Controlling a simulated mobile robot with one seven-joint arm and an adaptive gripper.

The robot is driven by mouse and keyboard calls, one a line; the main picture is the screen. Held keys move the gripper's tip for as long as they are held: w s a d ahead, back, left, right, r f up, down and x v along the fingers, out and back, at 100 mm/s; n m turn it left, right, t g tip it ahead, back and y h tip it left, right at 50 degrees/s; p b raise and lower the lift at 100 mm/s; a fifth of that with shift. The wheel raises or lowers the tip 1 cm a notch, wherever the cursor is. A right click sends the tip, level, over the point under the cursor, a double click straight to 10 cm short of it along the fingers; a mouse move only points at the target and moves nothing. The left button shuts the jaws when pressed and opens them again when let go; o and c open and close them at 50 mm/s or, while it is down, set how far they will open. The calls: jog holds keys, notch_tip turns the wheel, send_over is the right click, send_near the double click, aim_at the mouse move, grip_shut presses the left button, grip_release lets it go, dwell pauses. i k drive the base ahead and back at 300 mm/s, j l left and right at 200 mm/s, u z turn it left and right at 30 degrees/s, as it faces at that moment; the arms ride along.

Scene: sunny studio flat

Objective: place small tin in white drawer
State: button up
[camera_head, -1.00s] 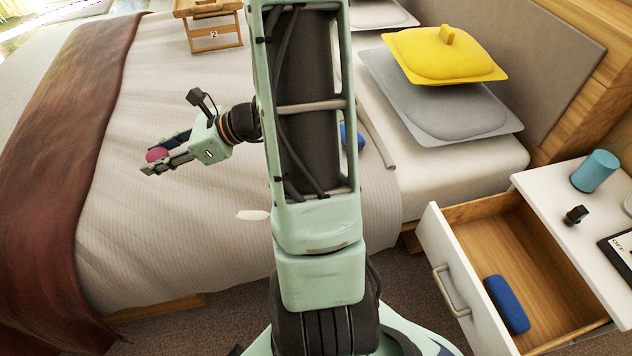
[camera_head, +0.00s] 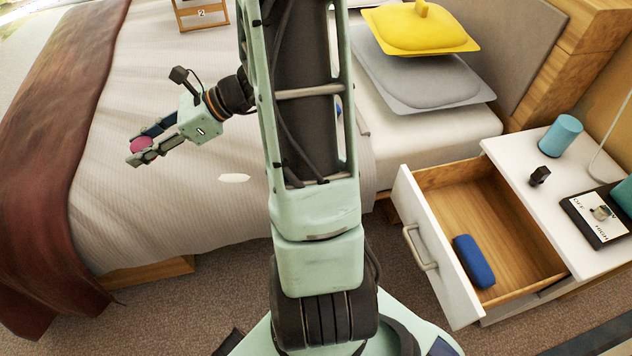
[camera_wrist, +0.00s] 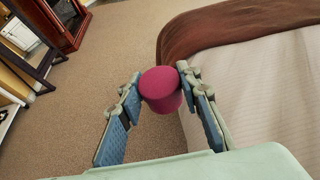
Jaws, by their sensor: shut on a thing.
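The small tin is a round magenta tin (camera_head: 141,145), held between the fingertips of my gripper (camera_head: 143,146) above the bed in the head view. In the wrist view the tin (camera_wrist: 161,88) sits between both fingers, its flat top facing the camera. My gripper is shut on it. The white drawer (camera_head: 440,250) stands open at the lower right of the head view, well to the right of my gripper. It has a white front with a handle and a wooden inside. A blue case (camera_head: 474,261) lies in it near the front; the rest of the drawer floor is bare.
The white nightstand top (camera_head: 515,165) bears a teal cup (camera_head: 560,136), a small black object (camera_head: 540,175) and a dark box with lettering (camera_head: 598,218). The bed (camera_head: 190,215) fills the left, with a white oval object (camera_head: 234,178) and a brown throw (camera_head: 50,150). Cushions (camera_head: 420,75) lie at its head.

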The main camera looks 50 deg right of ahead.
aim_at(441, 211)
jog(key=k+z, duration=0.4)
jog(key=j+z, duration=0.1)
jog(key=z, duration=2.15)
